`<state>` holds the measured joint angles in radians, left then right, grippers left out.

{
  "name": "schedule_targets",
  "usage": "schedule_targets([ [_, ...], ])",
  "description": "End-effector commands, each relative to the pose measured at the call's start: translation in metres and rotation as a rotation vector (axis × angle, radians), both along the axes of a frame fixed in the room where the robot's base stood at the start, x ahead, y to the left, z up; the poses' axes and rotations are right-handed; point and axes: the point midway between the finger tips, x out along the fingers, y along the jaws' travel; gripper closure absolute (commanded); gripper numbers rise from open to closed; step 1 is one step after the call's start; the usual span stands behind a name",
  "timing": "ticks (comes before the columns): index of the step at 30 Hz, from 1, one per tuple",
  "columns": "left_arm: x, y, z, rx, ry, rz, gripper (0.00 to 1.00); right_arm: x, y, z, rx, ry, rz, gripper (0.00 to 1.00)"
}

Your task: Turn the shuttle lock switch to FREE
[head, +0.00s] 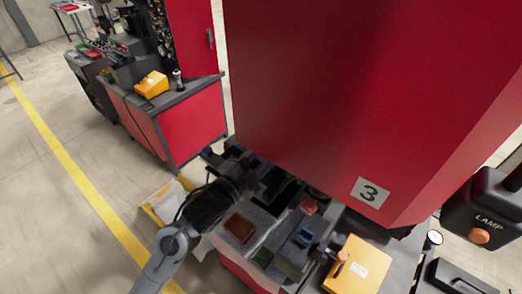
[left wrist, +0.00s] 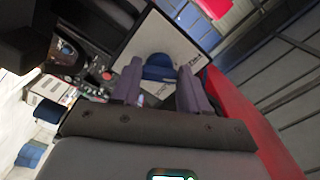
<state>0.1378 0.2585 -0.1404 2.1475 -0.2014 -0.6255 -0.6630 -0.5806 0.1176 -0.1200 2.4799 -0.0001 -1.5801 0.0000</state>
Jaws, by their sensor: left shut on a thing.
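In the left wrist view, a dark blue switch knob (left wrist: 158,67) sits on a pale label plate (left wrist: 190,52) with dark border and lettering. The lettering is too small and tilted to read, so I cannot tell which position the knob points to. My left gripper (left wrist: 160,80) has its two fingers on either side of the knob, shut on it. In the head view my left gripper (head: 250,168) reaches in under the lower left edge of the big red cabinet (head: 330,90). The knob and plate are hidden there. My right gripper is not in view.
Below the cabinet, a grey bench holds a brown tray (head: 240,228), a dark box with a blue top (head: 303,238) and a yellow box (head: 358,264). A lamp control box (head: 482,212) hangs at the right. Open floor lies to the left.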

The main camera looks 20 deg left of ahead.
Motion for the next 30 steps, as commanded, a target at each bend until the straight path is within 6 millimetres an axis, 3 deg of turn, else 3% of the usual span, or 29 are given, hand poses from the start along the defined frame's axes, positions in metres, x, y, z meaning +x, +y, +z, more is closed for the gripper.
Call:
schedule_targets([
  [12,0.000,0.000,0.000,-0.231,0.068,0.001,0.86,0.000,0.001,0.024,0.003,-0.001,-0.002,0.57],
  [30,0.000,-0.001,-0.002,-0.281,0.081,0.002,0.86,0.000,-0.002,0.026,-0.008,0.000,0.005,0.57],
])
